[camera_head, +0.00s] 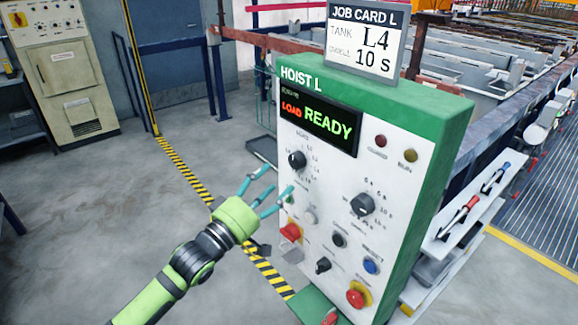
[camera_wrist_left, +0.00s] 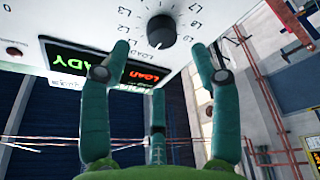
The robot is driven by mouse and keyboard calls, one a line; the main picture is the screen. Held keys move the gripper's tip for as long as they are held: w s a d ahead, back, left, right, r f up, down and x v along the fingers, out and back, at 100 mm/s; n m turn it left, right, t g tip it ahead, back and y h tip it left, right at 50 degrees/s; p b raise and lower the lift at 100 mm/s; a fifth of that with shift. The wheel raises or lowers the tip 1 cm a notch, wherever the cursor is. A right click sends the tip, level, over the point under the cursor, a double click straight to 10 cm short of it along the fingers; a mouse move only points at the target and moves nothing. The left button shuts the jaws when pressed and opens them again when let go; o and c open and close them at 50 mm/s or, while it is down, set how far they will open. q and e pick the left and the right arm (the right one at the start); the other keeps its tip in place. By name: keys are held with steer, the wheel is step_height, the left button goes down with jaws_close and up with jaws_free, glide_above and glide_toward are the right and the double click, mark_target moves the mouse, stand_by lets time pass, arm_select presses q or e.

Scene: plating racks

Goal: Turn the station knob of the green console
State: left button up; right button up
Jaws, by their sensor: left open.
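The green console (camera_head: 440,105), labelled HOIST L, has a white front panel. Its station knob (camera_head: 297,159) is the black dial at upper left, below the display, ringed by small marks. In the left wrist view the station knob (camera_wrist_left: 161,31) is ringed by L labels, with LOAD near the display side. My left gripper (camera_head: 268,186) is open and empty, just in front of the panel, below and left of the knob. In the wrist view its fingers (camera_wrist_left: 159,62) are spread, with the knob beyond and between the two upper tips, apparently untouched. My right gripper is not in view.
The display (camera_head: 318,121) reads LOAD READY. A job card (camera_head: 365,38) on top says tank L4, dwell 10 S. A second black dial (camera_head: 362,204), a red button (camera_head: 355,298) and other controls share the panel. A tool shelf (camera_head: 468,215) stands right; open floor lies left.

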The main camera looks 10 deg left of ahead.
mark_target(294, 164)
arm_select(q)
steer(key=p+x, duration=0.2)
steer(key=x, duration=0.4)
steer(key=shift+w+d, duration=0.1)
steer(key=shift+w, duration=0.1)
steer(key=shift+f, duration=0.1)
steer(key=c, duration=1.1)
